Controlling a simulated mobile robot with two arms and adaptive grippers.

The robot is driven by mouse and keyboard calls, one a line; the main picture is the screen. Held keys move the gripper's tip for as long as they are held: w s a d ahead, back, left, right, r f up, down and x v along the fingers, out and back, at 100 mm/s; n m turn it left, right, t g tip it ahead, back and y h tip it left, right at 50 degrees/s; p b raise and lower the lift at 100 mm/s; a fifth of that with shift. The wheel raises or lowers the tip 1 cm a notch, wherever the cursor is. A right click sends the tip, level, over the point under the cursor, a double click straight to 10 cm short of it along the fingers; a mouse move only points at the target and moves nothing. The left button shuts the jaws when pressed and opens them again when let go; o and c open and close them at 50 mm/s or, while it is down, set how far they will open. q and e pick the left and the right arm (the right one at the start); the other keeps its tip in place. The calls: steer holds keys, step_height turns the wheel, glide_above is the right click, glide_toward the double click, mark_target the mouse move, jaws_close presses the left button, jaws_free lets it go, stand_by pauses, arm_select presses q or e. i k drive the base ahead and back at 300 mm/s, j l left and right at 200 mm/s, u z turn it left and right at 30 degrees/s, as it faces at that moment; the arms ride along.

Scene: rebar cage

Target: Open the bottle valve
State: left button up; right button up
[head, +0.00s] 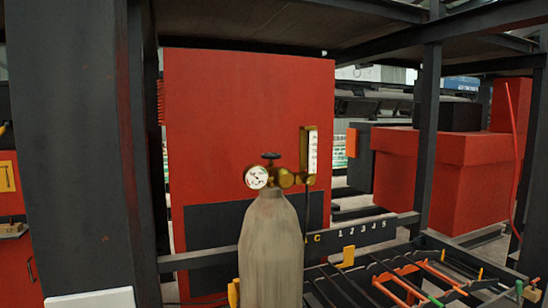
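A grey-beige gas bottle (271,250) stands upright in the lower middle of the head view, its base cut off by the bottom edge. On its top sits a brass fitting (286,179) with a small dark valve knob (270,157) above it. A round white gauge (257,177) faces me on the left of the fitting. A brass flowmeter (308,150) with a white scale rises on the right. Neither of my grippers shows in the head view. Nothing touches the valve knob.
A large red panel (235,110) stands behind the bottle. A thick dark post (70,150) fills the left side. A rack with coloured bars (410,285) lies at the lower right, under a dark rail (360,232). Red boxes (445,185) stand further back right.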

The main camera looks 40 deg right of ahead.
mark_target(269, 156)
steer(key=l+u, duration=0.1)
steer(key=l, duration=0.3)
steer(key=k+l+u, duration=0.1)
steer(key=l, duration=0.3)
steer(key=k+l+u, duration=0.1)
steer(key=l, duration=0.3)
steer(key=l+u, duration=0.1)
steer(key=l, duration=0.3)
steer(key=k+l+u, duration=0.1)
steer(key=l, duration=0.25)
steer(key=k, duration=0.1)
